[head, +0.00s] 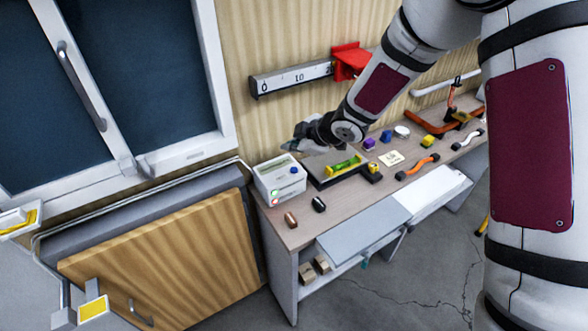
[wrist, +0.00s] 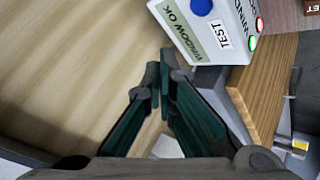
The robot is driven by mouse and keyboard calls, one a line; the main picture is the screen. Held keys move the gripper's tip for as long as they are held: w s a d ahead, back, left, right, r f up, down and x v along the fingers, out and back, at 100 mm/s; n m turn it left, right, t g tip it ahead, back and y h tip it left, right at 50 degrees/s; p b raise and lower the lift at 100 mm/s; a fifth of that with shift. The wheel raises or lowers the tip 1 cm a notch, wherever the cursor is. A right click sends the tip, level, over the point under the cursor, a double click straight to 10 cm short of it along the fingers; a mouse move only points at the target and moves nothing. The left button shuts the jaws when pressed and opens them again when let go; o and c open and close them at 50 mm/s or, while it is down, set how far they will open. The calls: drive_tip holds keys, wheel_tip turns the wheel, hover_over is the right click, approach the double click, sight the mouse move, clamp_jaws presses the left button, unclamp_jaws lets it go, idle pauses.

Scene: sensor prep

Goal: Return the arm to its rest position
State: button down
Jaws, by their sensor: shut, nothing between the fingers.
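My arm reaches in from the upper right in the head view, over the workbench (head: 290,236). My gripper (head: 290,147) is above the bench's left end, close above a white box (head: 278,186) with a blue button and small lights. In the wrist view my gripper (wrist: 160,85) has its dark green fingers together at the tips, with nothing between them. The white box (wrist: 218,30) appears just beyond the fingertips there, with labels reading "WINDOW OK" and "TEST". I cannot tell whether the fingers touch it.
A ruler rail (head: 290,78) and red bracket (head: 350,60) are on the wall behind. Several small blocks and tools lie further right. A window (head: 140,80) and wooden cabinet door (head: 165,262) are at left.

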idle(0.4)
drive_tip(key=s+d+r+m+t+h, duration=0.1)
drive_tip(key=s+d+r+m+h, duration=0.35)
drive_tip(key=d+r, duration=0.5)
drive_tip(key=s+d+r+m+t+h, duration=0.1)
drive_tip(key=s+d+r+m+h, duration=0.3)
drive_tip(key=d+r, duration=0.55)
drive_tip(key=s+d+r+m+g+y, duration=0.1)
drive_tip(key=s+m, duration=0.4)
drive_tip(key=s, duration=0.7)
drive_tip(key=s+d+r+m+g+y, duration=0.1)
drive_tip(key=s+r+m, duration=0.3)
drive_tip(key=s, duration=0.9)
drive_tip(key=shift+s+d+m+g, duration=0.3)
drive_tip(key=shift+d+m+g, duration=0.1)
drive_tip(key=shift+d, duration=0.25)
